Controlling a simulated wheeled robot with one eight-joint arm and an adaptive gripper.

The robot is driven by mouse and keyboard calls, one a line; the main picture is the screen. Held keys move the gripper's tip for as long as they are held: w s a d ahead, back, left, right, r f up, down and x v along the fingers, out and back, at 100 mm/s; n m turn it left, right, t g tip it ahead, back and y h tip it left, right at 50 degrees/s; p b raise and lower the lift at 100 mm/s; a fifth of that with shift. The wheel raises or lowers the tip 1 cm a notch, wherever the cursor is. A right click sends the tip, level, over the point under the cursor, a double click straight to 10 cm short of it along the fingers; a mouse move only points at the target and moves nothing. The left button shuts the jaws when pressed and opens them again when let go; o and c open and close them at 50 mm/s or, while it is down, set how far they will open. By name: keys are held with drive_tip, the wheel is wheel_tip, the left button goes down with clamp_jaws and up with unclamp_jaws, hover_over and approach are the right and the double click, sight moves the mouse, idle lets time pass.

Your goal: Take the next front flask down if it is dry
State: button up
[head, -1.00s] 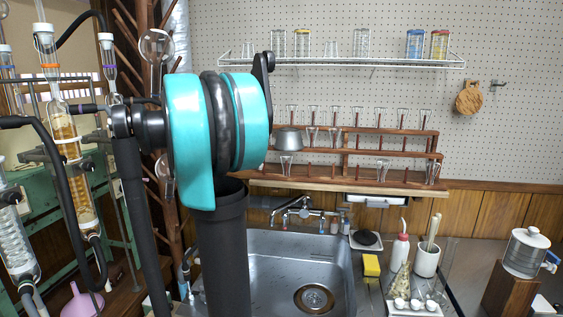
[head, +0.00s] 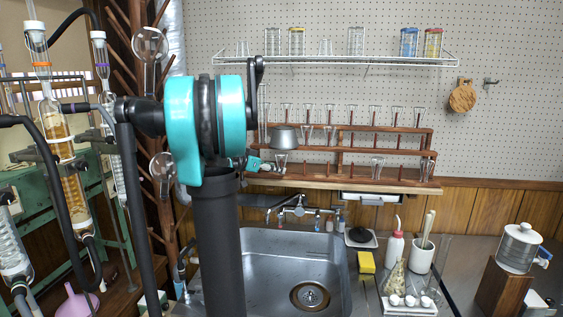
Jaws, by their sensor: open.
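A stepped wooden rack (head: 390,185) with upright pegs stands behind the sink and holds several small clear glass flasks. In its front row, one flask (head: 282,164) is at the left, another (head: 377,167) right of the middle and another (head: 427,169) near the right end. My gripper (head: 272,168) shows small, beside my arm's teal joint. It is open and appears close to the left front flask; whether they touch I cannot tell. My arm hides part of the rack's left end. Whether the flasks are wet or dry is too small to see.
A wire shelf (head: 340,61) with glassware hangs above. A sink (head: 290,260) lies below. A branched wooden stand (head: 140,120) with round flasks and glass columns (head: 67,165) crowd the left.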

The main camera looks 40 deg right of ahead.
sight(284, 153)
drive_tip(key=x, duration=0.2)
drive_tip(key=shift+d+f, duration=0.15)
drive_tip(key=shift+d, duration=0.25)
clamp_jaws()
drive_tip(key=shift+s+a+r, duration=0.15)
drive_tip(key=shift+a+r, duration=0.05)
drive_tip(key=shift+r, duration=0.45)
drive_tip(key=r, duration=0.6)
drive_tip(key=shift+s+a, duration=0.2)
drive_tip(key=shift+a, duration=0.05)
drive_tip(key=s+a, duration=1.2)
drive_tip(key=a, duration=0.2)
drive_tip(key=shift+a, duration=0.4)
drive_tip(key=shift+f, duration=0.1)
